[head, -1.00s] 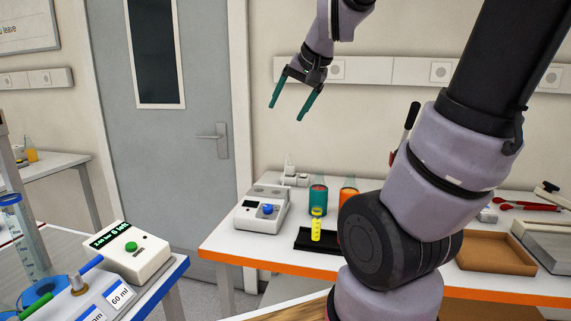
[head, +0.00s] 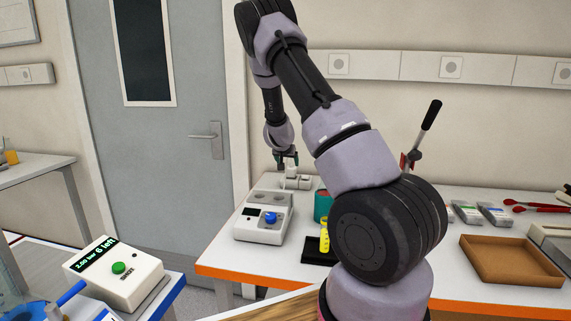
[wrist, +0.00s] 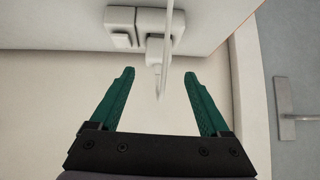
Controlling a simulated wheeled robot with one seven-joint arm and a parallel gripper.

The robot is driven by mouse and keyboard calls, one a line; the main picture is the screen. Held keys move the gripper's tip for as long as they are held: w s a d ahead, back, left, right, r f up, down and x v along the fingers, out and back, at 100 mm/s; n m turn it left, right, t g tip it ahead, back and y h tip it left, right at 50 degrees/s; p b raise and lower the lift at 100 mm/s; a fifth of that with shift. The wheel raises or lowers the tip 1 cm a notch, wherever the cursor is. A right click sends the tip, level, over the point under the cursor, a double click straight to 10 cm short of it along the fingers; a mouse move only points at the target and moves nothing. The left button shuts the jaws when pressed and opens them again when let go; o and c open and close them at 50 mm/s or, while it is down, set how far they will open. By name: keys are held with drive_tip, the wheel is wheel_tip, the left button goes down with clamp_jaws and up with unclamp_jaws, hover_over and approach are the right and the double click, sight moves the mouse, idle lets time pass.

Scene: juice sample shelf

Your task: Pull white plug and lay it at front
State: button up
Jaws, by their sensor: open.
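The white plug (wrist: 156,48) sits at a white socket block (wrist: 122,22) in the wrist view, with a thin white cable running beside it. In the head view the plug (head: 291,171) rises from the socket block (head: 303,182) at the back of the orange-edged table. My gripper (wrist: 160,75) is open, with green fingers to the left and right of the plug's line. The fingertips appear just short of the plug, and nothing is held. In the head view the gripper (head: 287,158) is small and partly hidden by its own wrist.
A grey device with a blue knob (head: 270,217) stands in front of the socket block. A teal cup (head: 322,206) and a yellow vial (head: 324,236) on a black tray (head: 318,254) are nearby. A brown tray (head: 512,262) lies right. The wall is close behind.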

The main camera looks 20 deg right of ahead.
sight(290, 169)
drive_tip(key=x, duration=0.2)
drive_tip(key=shift+w+d+f, duration=0.1)
drive_tip(key=shift+d+f, duration=0.05)
drive_tip(key=shift+f, duration=0.1)
drive_tip(key=shift+x, duration=4.15)
drive_tip(key=shift+d, duration=0.1)
drive_tip(key=shift+r, duration=0.1)
clamp_jaws()
